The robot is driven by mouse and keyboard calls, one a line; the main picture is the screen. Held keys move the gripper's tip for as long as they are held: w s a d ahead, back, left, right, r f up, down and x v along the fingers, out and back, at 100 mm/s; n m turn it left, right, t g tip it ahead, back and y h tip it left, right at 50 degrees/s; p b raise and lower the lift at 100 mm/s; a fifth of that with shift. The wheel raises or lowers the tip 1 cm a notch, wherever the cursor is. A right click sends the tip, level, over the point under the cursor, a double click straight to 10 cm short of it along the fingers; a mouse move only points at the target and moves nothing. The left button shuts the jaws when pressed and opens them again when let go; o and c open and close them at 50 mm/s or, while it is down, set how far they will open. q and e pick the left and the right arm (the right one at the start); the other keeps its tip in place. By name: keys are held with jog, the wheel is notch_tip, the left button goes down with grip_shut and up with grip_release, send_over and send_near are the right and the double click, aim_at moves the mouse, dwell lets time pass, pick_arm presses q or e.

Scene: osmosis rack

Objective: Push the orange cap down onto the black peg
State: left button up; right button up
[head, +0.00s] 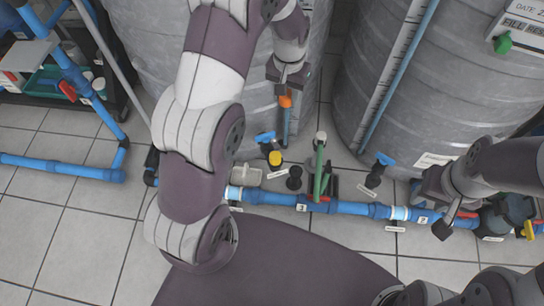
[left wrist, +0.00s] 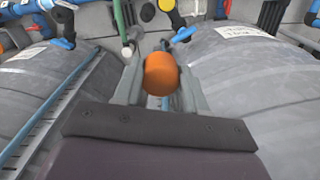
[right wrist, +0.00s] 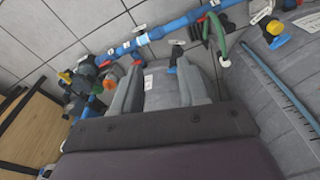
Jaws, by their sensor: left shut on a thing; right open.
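My left gripper (head: 284,91) is shut on the orange cap (head: 285,101) and holds it in the air in front of the left grey tank. In the left wrist view the orange cap (left wrist: 161,74) sits between the two fingers (left wrist: 162,84). A short black peg (head: 294,178) stands by the blue pipe, below the cap in the head picture and apart from it. In the left wrist view a dark upright piece (left wrist: 147,12), probably this peg, shows near the top edge. My right gripper (head: 448,213) is at the right, open and empty in its wrist view (right wrist: 163,78).
A yellow cap (head: 275,158), a blue-handled valve (head: 265,137) and a green hose (head: 319,170) stand close around the peg. Another blue-handled valve (head: 376,172) is to its right. A blue pipe (head: 275,199) runs in front. Two big grey tanks (head: 155,50) stand behind.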

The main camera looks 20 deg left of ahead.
pick_arm(q)
jog(key=shift+f, duration=0.1)
pick_arm(e)
jog(key=o, duration=0.4)
jog(key=shift+c, duration=0.2)
jog(key=shift+o, duration=1)
notch_tip(320, 180, down, 8)
jog(key=b, duration=0.7)
jog(key=shift+r+b, duration=0.15)
jog(key=shift+b, duration=0.2)
pick_arm(q)
jog(key=w+d+f+n+b, duration=0.1)
jog(key=f, duration=1)
jog(key=d+f+n+b, duration=0.2)
jog(key=f, duration=1)
jog(key=w+d+f+n+b, duration=0.1)
jog(key=f+n+b, duration=0.1)
jog(key=f, duration=1)
jog(key=shift+w+d, duration=0.35)
jog(key=shift+d, duration=0.05)
jog(key=shift+f, duration=0.35)
pick_arm(e)
notch_tip(320, 180, down, 5)
jog(key=shift+f, duration=0.1)
